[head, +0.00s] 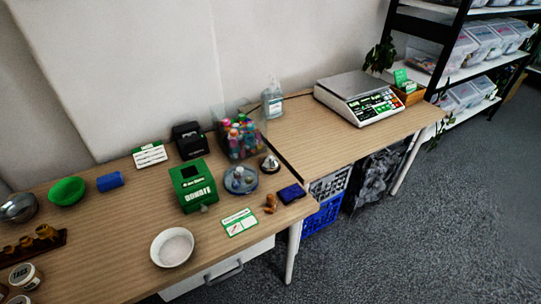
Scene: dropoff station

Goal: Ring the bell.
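The bell (270,163) is a small silver dome on a dark base. It stands upright on the wooden table (118,222), near the table's right end. It is just right of a round clear dish (240,180) and in front of a clear bin of colourful bottles (239,137). A dark blue box (291,193) lies in front of it, a little to the right. Neither of my grippers shows in the head view.
A green donation box (193,185) stands left of the dish. A white bowl (172,247), a green-and-white card (239,222) and a small brown object (270,204) lie nearer the front. A second table (325,137) behind holds a scale (357,97). Grey floor is clear at right.

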